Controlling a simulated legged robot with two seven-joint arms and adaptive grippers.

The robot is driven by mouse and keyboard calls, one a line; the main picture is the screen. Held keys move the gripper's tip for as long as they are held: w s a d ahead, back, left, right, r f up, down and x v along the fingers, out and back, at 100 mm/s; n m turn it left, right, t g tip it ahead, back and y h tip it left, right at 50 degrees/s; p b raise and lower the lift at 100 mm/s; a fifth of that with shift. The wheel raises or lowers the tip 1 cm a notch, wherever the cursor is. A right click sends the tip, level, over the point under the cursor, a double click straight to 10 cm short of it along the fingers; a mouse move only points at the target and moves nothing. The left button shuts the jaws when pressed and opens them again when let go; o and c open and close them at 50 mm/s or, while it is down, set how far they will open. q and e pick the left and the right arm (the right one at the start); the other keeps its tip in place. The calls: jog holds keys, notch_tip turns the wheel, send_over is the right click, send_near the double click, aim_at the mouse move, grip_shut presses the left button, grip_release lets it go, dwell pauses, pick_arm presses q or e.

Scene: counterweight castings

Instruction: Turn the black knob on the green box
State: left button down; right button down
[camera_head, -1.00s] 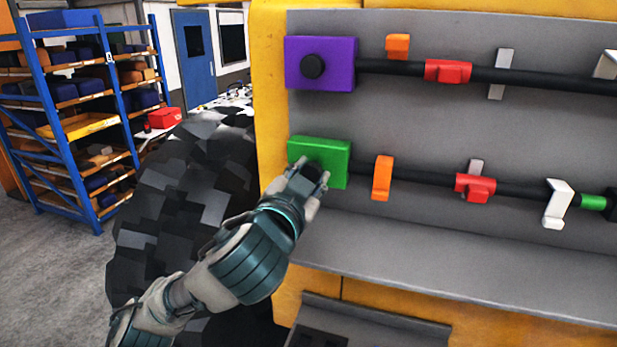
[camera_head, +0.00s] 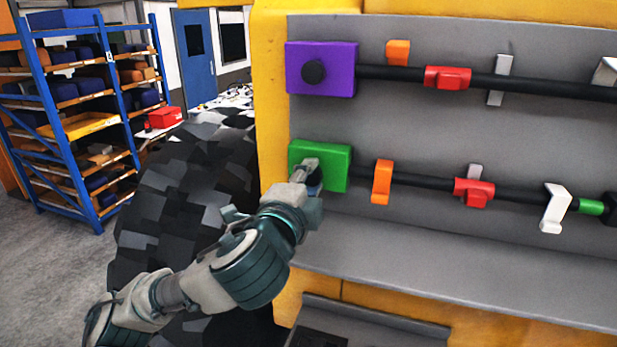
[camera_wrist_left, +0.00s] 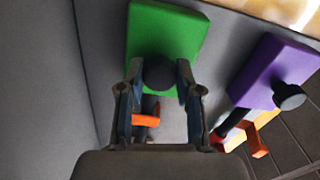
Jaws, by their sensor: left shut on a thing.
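The green box (camera_head: 330,160) is fixed to the grey panel at the left end of the lower black rod. It also shows in the left wrist view (camera_wrist_left: 165,32). Its black knob (camera_wrist_left: 159,75) sits between the two fingers of my left gripper (camera_wrist_left: 159,80), which is shut on it. In the head view my left gripper (camera_head: 309,175) is at the front face of the green box and hides the knob. The gripper looks rolled about its own axis. My right gripper is not in view.
A purple box (camera_head: 335,68) with its own black knob (camera_head: 313,71) is above the green one. Orange clip (camera_head: 382,182) and red clip (camera_head: 474,192) sit along the lower rod. A grey ledge (camera_head: 430,280) juts out below. A black tyre (camera_head: 190,190) stands left.

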pick_arm(q)
jog(key=shift+f+m, duration=0.2)
jog(key=shift+m, duration=0.6)
jog(key=c, duration=0.8)
grip_release()
jog(key=shift+o, duration=0.2)
jog(key=shift+w+d, duration=0.15)
jog(key=shift+w, duration=0.1)
jog(key=shift+s, duration=0.1)
jog(key=shift+s+r, duration=0.1)
jog(key=shift+s, duration=0.2)
jog(key=v, duration=1.1)
